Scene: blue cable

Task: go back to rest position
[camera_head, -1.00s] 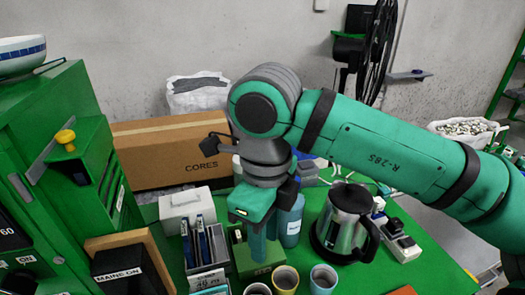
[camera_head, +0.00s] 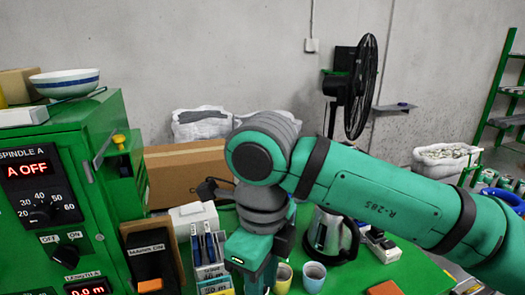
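My gripper (camera_head: 256,276) points down over the green table near the bottom edge of the picture. Its green housing and a finger show, but the fingertips are hidden or cut off, so I cannot tell whether it is open or shut. My green and grey arm reaches in from the right and bends down at the middle.
A kettle (camera_head: 329,234) stands right of my gripper, with cups (camera_head: 314,275) in front of it. A green machine cabinet (camera_head: 99,180) fills the left side. A cardboard box (camera_head: 180,172) and a fan (camera_head: 361,88) are behind.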

